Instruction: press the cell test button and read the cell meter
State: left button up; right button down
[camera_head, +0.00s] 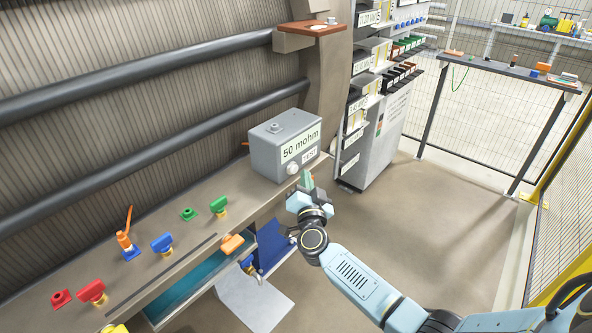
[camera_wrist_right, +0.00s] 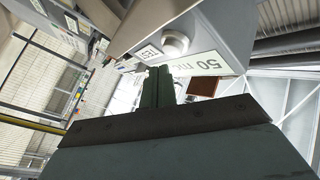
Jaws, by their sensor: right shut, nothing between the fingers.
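The cell meter is a grey box (camera_head: 268,150) on the bench by the wall, and its pale front panel (camera_head: 300,144) reads "50 mohm". A small "TEST" label (camera_head: 309,154) sits below the reading, with the round whitish test button (camera_head: 293,169) beside it. The button (camera_wrist_right: 174,43) and part of the panel (camera_wrist_right: 207,63) also show in the right wrist view. My right gripper (camera_head: 307,179) is shut and empty, just in front of the meter near the button. Its green fingers (camera_wrist_right: 158,86) point toward the meter; I cannot tell whether they touch the button. My left gripper is not in view.
Red, blue, green and orange valve handles stand along the bench (camera_head: 190,240), left of the meter. A shelf rack (camera_head: 375,135) stands behind it. A small brown shelf (camera_head: 316,28) is on the post above. The floor (camera_head: 430,220) at right is clear.

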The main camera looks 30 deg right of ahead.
jog(key=shift+w, duration=0.15)
dwell(0.3)
jog(key=shift+w+a, duration=0.2)
jog(key=shift+w, duration=0.1)
jog(key=shift+w+a, duration=0.2)
jog(key=shift+w, duration=0.25)
dwell(0.6)
jog(key=shift+s, duration=0.1)
jog(key=shift+s+d+p, duration=0.4)
jog(key=shift+s+p, duration=0.15)
jog(key=shift+s, duration=0.25)
